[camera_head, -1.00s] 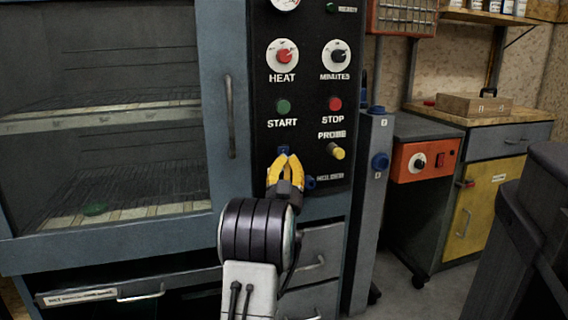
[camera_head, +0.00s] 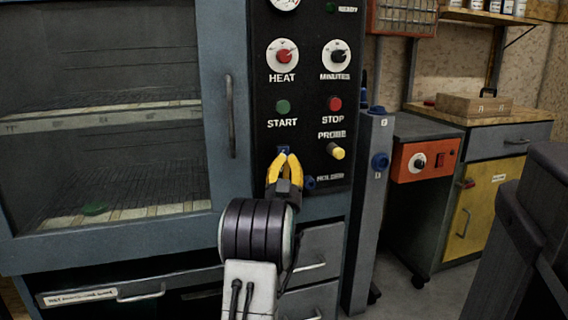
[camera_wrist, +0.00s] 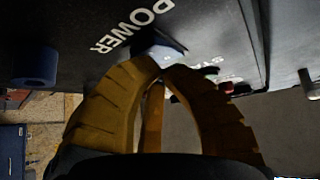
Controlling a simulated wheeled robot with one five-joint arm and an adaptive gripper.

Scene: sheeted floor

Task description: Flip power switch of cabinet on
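The cabinet's black control panel (camera_head: 306,215) fills the middle of the head view. The power switch (camera_head: 284,149) is a small blue switch low on its left side, below the green START button (camera_head: 283,106). In the wrist view the switch (camera_wrist: 158,48) shows blue and pale beside the POWER lettering. My gripper (camera_head: 286,157) has yellow fingers whose tips come together right at the switch. In the wrist view the fingertips (camera_wrist: 160,68) lie against or just short of its near edge, partly hiding it; contact is unclear. Nothing shows between the fingers.
A yellow probe knob (camera_head: 337,151) and a blue holder knob (camera_head: 309,183) sit right of my gripper. The cabinet door handle (camera_head: 230,117) is to the left. A grey post (camera_head: 369,215) stands right of the panel, with an orange box (camera_head: 423,160) beyond it.

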